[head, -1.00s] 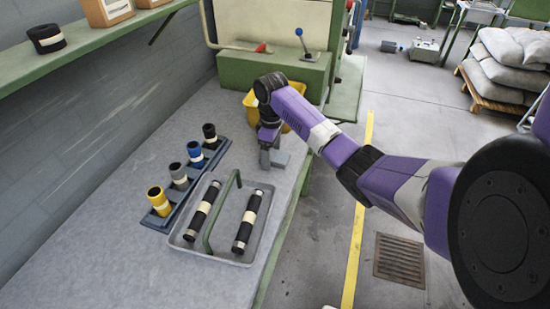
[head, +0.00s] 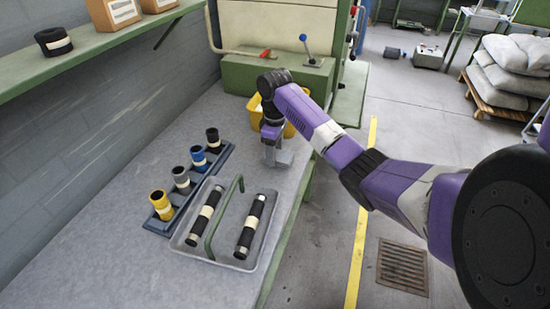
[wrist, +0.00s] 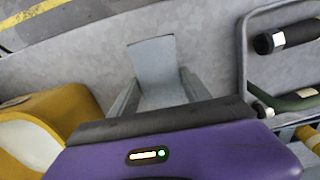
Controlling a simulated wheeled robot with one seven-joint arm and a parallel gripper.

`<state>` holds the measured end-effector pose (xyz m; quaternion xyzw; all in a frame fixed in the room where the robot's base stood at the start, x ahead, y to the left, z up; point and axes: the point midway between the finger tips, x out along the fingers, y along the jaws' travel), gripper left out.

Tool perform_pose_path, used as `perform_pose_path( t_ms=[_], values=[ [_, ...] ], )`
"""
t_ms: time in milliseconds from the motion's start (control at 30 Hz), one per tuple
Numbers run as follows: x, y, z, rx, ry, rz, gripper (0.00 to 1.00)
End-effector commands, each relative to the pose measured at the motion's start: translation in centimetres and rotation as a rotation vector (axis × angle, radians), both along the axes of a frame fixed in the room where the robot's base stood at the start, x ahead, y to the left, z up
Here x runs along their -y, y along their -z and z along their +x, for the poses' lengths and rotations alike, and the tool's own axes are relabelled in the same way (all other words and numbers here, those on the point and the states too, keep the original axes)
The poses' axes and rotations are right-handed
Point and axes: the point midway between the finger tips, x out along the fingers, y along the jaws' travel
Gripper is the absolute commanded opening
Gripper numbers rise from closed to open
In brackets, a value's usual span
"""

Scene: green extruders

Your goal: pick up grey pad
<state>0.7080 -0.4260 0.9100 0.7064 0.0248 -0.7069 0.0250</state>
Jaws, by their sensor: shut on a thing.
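The grey pad (head: 284,157) is a small flat grey piece on the bench at the far end, just beyond the tray. In the wrist view the pad (wrist: 153,62) reaches out from between the fingers of my gripper (wrist: 160,84). The gripper (head: 271,158) points down at the bench and its two grey fingers are shut on the pad. The near end of the pad is hidden behind the purple gripper body. I cannot tell whether the pad touches the bench or is just above it.
A grey tray (head: 178,243) with a green handle holds two black rolls, close to the gripper. A blue rack (head: 154,224) with several coloured cylinders stands left of it. A yellow bin (head: 254,106) is just behind the gripper. The near bench is clear.

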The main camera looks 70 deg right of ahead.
Motion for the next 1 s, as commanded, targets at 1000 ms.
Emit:
perform_pose_path(
  t_ms=[1000],
  values=[
    [0.0,-17.5,0.0,0.0,0.0,0.0,0.15]
  ],
)
